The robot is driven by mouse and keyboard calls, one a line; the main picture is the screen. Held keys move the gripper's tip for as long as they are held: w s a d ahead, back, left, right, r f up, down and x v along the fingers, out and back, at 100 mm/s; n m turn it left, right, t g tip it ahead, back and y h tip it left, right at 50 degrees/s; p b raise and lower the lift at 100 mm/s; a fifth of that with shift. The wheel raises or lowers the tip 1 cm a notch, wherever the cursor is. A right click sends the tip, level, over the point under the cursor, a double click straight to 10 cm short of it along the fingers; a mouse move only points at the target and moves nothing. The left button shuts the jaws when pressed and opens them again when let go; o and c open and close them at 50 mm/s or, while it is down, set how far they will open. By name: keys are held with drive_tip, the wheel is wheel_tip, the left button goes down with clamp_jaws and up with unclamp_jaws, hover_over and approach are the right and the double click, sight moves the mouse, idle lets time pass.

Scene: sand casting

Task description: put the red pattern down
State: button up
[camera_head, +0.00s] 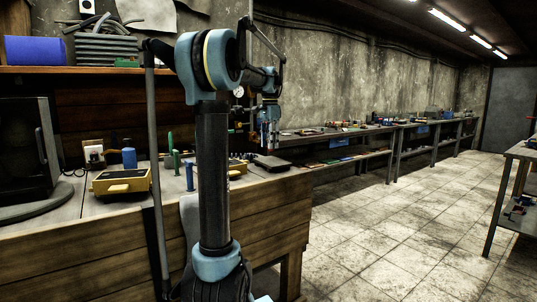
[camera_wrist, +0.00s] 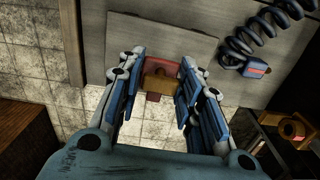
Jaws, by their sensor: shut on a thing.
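My gripper (camera_wrist: 160,74) shows in the wrist view with its two blue and white fingers either side of a small red and brown piece, the red pattern (camera_wrist: 160,67). The fingers are shut on it near their tips. Part of the pattern is hidden by the fingers. In the head view my gripper (camera_head: 268,130) points down over the right end of the workbench. The pattern cannot be made out there. In the wrist view a grey flat board (camera_wrist: 150,35) lies beyond the fingertips.
A coiled dark blue cable (camera_wrist: 270,28) lies at the upper right in the wrist view. A yellow box (camera_head: 121,184) and blue and green upright tools stand on the workbench (camera_head: 240,215) in the head view. Tiled floor (camera_head: 400,240) is open to the right.

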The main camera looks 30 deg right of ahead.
drive_tip(key=shift+f, duration=2.1)
drive_tip(key=o, duration=0.8)
drive_tip(key=shift+f, duration=0.1)
wheel_tip(320, 180, up, 12)
drive_tip(key=shift+r, duration=0.15)
